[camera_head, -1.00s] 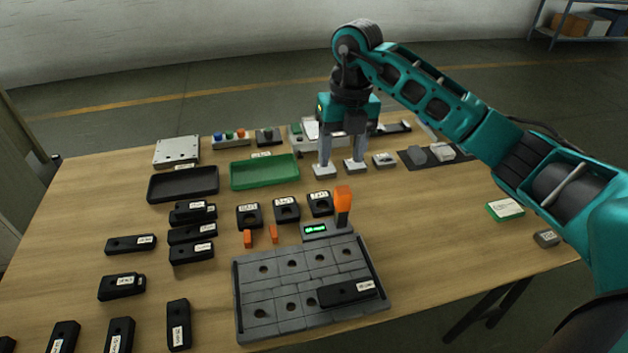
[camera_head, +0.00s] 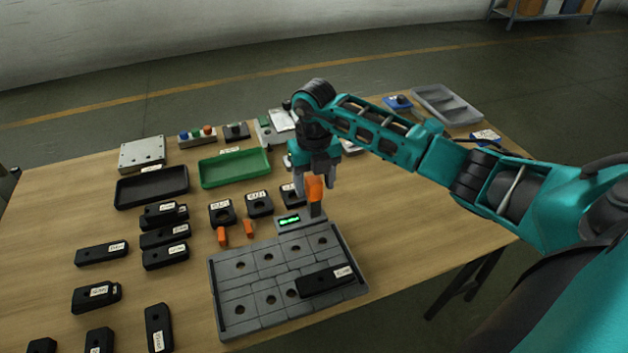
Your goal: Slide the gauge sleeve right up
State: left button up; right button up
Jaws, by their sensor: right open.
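The gauge (camera_head: 293,221) has a green display and stands at the far edge of the grey block plate (camera_head: 217,298). A dark post (camera_head: 316,209) rises at its right end, with the orange sleeve (camera_head: 314,189) around or on top of it. My right gripper (camera_head: 315,190) points down at the orange sleeve with its fingers apart, one on each side in the picture. I cannot tell whether either finger touches it. My left gripper is out of view.
Black square blocks (camera_head: 259,204) with holes stand left of the gauge, close to the gripper. Two small orange pieces (camera_head: 222,236) lie in front of them. A black bar (camera_head: 325,281) lies on the plate.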

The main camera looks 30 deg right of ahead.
grip_shut()
dwell(0.7)
